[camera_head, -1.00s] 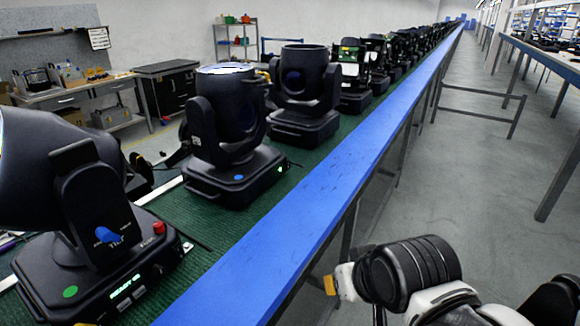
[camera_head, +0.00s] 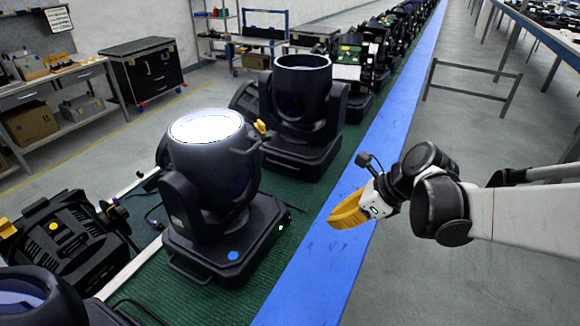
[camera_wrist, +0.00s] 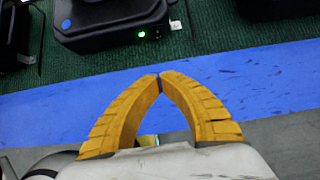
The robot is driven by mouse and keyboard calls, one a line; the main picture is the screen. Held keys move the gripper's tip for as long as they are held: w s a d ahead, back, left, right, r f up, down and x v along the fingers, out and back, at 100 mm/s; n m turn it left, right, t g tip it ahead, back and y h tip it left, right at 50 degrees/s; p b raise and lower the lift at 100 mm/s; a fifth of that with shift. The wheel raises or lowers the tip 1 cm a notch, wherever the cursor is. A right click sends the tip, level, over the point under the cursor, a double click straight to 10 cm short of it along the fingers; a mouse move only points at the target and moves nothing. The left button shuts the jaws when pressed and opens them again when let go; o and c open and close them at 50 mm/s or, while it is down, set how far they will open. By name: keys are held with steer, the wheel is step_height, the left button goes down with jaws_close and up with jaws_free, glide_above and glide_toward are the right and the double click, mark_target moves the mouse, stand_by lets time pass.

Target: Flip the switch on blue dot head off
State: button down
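The blue dot head (camera_head: 205,195) is a black moving light on the green mat, with a blue dot on its base and a bright white glow in its upturned top. A small green light (camera_head: 281,227) shows on the base's right side. In the wrist view its base (camera_wrist: 110,22) is at the top, with the blue dot, the green light (camera_wrist: 142,34) and a small pale piece (camera_wrist: 175,25), possibly the switch. My gripper (camera_head: 331,222) is over the blue edge strip, right of the head and apart from it. Its yellow fingers (camera_wrist: 160,77) meet at the tips, empty.
Another upright black head (camera_head: 300,100) stands behind, with more heads in a row beyond. A tipped black unit (camera_head: 70,235) lies at left, and part of another head (camera_head: 40,300) shows at bottom left.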

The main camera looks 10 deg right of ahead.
mark_target(289, 219)
steer(key=shift+s, duration=0.15)
steer(key=b+x, duration=0.4)
steer(key=x, duration=0.6)
steer(key=a, duration=0.1)
steer(key=w, duration=0.1)
steer(key=a+b, duration=0.1)
steer(key=shift+w+a+f, duration=0.3)
steer(key=shift+w+a, duration=0.3)
steer(key=shift+a, duration=0.1)
